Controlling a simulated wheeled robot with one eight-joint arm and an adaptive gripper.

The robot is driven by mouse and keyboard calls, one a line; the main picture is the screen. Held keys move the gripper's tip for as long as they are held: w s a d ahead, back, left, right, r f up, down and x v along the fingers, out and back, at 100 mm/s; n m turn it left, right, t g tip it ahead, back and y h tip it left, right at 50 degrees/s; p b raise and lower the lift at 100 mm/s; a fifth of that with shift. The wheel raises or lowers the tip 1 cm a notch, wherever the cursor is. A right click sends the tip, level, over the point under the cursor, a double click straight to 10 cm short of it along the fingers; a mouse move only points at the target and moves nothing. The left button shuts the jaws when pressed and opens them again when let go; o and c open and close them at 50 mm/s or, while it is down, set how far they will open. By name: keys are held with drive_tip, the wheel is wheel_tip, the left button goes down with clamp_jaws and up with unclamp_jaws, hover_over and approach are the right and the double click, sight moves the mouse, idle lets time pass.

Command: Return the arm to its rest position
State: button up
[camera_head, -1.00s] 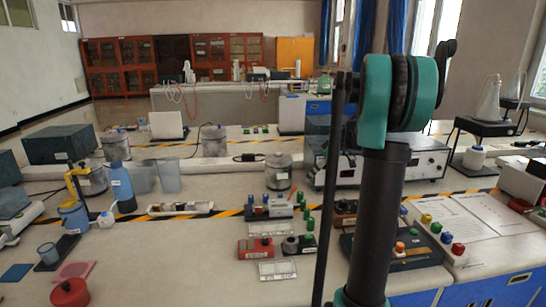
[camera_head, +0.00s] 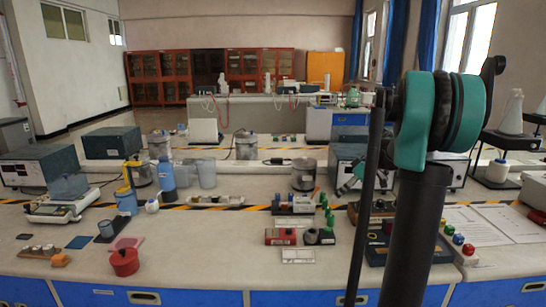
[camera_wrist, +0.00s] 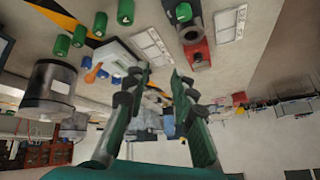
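My arm (camera_head: 425,200) stands at the right of the head view, its teal joint raised high above the bench.
The lab bench (camera_head: 200,262) is crowded. A red pot (camera_head: 125,262), blue bottle (camera_head: 168,182), grey canister (camera_head: 304,175) and red block (camera_head: 280,237) stand on it. Grey instruments (camera_head: 350,160) are close behind my arm. The bench's front middle is mostly clear.

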drive_tip(key=s+a+f+m+h, duration=0.2)
drive_tip(key=s+f, duration=0.3)
drive_tip(key=s, duration=0.4)
drive_tip(key=s+a+f+m+t+h, duration=0.1)
drive_tip(key=s+f+m, duration=0.4)
drive_tip(key=s, duration=0.5)
drive_tip(key=s+a+f+m+t+h, duration=0.1)
drive_tip(key=s+a+f+m+h, duration=0.1)
drive_tip(key=s+f, duration=0.3)
drive_tip(key=shift+s+a+f+m+h, duration=0.15)
drive_tip(key=shift+s+m+h, duration=0.1)
drive_tip(key=shift+s, duration=0.5)
drive_tip(key=shift+s+a+f+m+h, duration=0.1)
drive_tip(key=shift+s+m+h, duration=0.2)
drive_tip(key=shift+s, duration=0.5)
drive_tip(key=shift+s+a+f+m+h, duration=0.15)
drive_tip(key=shift+s+m+h, duration=0.1)
drive_tip(key=shift+s, duration=0.5)
